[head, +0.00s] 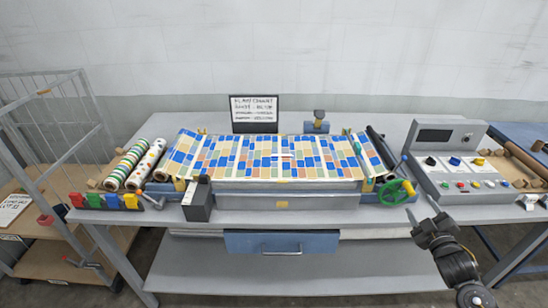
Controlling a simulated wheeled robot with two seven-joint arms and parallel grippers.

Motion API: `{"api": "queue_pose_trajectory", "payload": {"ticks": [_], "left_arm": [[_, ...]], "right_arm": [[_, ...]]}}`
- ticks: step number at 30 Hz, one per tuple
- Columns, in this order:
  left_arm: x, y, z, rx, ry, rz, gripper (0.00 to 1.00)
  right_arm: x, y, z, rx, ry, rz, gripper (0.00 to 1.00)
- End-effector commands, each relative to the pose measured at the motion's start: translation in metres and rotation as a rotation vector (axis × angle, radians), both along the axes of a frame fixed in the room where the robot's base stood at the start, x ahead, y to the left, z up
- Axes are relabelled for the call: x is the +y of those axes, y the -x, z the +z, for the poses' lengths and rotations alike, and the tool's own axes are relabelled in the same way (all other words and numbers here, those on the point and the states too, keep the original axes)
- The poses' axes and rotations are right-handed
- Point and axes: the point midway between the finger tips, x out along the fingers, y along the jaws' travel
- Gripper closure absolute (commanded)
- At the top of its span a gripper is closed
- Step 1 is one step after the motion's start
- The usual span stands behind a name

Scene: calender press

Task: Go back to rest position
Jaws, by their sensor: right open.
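My right gripper (434,224) is at the lower right of the head view, in front of the press table's front edge. It is open, and I see nothing between its fingers. It is apart from the green handwheel (396,191) to its left and the control box (462,165) behind it. The calender press (283,201) stands on the grey table with a patterned sheet of blue, yellow and orange blocks (262,157) spread across its top. My left gripper is not in view.
Two patterned rolls (128,164) lie left of the press. Coloured clamps (103,201) sit at the table's left front. A wire cage cart (50,130) stands at the left. A blue drawer (282,242) hangs under the table. The floor in front at right is partly free.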

Motion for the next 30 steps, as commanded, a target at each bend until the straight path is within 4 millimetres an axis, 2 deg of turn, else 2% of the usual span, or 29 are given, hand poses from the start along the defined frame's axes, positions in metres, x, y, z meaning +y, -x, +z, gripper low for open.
{"api": "queue_pose_trajectory", "payload": {"ticks": [13, 14, 16, 17, 20, 21, 23, 24, 26, 27, 30], "left_arm": [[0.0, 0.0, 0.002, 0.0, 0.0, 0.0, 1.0], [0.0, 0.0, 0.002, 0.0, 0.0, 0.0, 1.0], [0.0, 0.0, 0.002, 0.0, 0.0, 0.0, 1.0], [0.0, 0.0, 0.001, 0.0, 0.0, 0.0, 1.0], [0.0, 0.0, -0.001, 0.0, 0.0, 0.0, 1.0], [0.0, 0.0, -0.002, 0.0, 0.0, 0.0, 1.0], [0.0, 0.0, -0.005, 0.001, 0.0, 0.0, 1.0], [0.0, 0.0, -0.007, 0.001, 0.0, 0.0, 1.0], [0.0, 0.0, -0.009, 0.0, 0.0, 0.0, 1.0], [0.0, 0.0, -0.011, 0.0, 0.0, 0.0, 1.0], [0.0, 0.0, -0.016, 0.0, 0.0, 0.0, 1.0]], "right_arm": [[0.0, 0.004, -0.001, 0.001, -0.021, 0.0, 0.45], [-0.001, 0.004, -0.004, 0.008, -0.038, -0.002, 0.45], [-0.012, 0.004, -0.026, 0.054, -0.063, -0.024, 0.45], [-0.017, 0.005, -0.039, 0.081, -0.076, -0.037, 0.45], [-0.032, 0.014, -0.104, 0.198, -0.135, -0.092, 0.45], [-0.036, 0.021, -0.135, 0.251, -0.163, -0.116, 0.45], [-0.04, 0.037, -0.183, 0.334, -0.202, -0.154, 0.45], [-0.04, 0.05, -0.214, 0.388, -0.228, -0.177, 0.45], [-0.039, 0.071, -0.259, 0.467, -0.265, -0.21, 0.45], [-0.037, 0.087, -0.288, 0.519, -0.286, -0.232, 0.45], [-0.026, 0.133, -0.356, 0.648, -0.34, -0.285, 0.45]]}}
